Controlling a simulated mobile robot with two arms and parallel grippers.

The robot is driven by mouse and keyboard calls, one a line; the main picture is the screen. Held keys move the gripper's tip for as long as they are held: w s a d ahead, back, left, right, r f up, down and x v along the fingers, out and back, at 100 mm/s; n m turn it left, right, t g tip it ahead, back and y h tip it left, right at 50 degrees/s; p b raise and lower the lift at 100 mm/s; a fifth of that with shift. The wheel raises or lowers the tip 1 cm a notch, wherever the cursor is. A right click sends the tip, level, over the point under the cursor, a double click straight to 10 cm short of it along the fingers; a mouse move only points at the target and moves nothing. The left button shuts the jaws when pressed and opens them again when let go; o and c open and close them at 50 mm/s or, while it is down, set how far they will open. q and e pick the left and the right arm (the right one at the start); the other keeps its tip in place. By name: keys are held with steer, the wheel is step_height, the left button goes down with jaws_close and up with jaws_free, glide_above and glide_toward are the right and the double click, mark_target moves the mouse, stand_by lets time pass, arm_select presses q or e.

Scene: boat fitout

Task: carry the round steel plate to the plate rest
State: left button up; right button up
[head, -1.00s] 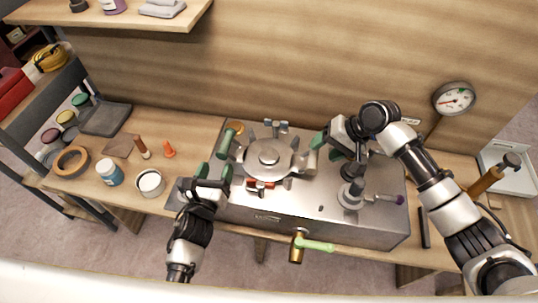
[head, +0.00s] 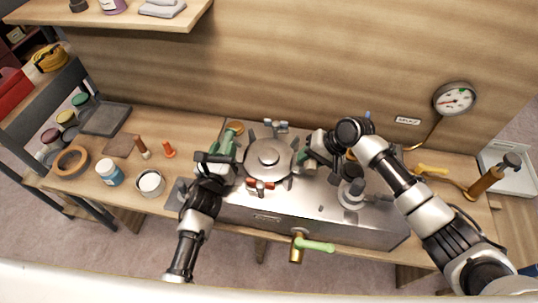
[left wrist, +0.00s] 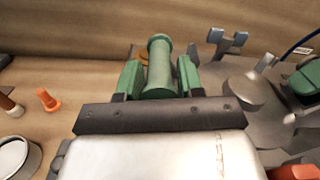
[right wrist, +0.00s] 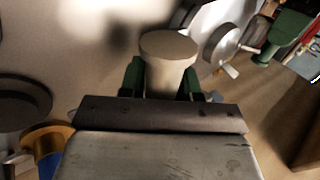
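The round steel plate (head: 284,172), with a raised round centre, sits on top of the steel cabinet between my grippers. My left gripper (head: 222,157) is at its left side. In the left wrist view, the fingers (left wrist: 160,80) close on both sides of its upright green handle (left wrist: 160,62). My right gripper (head: 310,156) is at its right side. In the right wrist view, the fingers (right wrist: 163,82) lie on both sides of a pale round handle end (right wrist: 168,50); the contact is partly hidden. I cannot tell which thing is the plate rest.
The steel cabinet (head: 290,208) stands on the wooden bench. Round fittings (head: 352,192) stand right of the plate.

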arm_select(q)
jaws_close()
arm_select(e)
jaws_close()
stand_by(0.6)
arm_select(q)
steer(key=shift+w+r, duration=0.1)
steer(key=shift+r, duration=0.15)
arm_select(e)
steer(key=shift+w+r, duration=0.1)
steer(key=shift+r, duration=0.15)
